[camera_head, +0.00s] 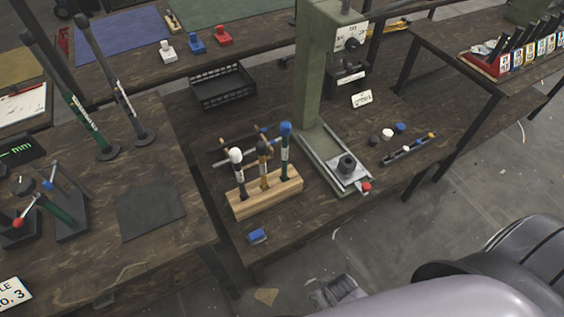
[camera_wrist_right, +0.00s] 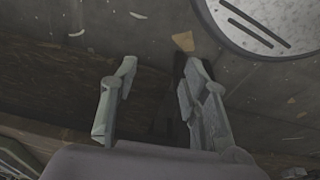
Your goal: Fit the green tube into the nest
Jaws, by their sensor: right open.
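The green press (camera_head: 316,75) stands on the middle bench. A dark round holder (camera_head: 347,166), which looks like the nest, sits on the pale plate at its foot. A red knob shows at the plate's front corner. I cannot pick out a loose green tube with certainty; dark green shows on a slanted piece (camera_head: 67,203) and on a tall lever (camera_head: 80,115), both on the left bench. My right gripper (camera_head: 336,292) is low in the head view, in front of the bench edge. In the right wrist view (camera_wrist_right: 160,72) its fingers are apart with nothing between them. My left gripper is out of view.
A wooden block (camera_head: 265,197) with several upright handled tools stands left of the press. A black crate (camera_head: 222,88) is behind. Small caps and a thin tool (camera_head: 408,150) lie right of the press.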

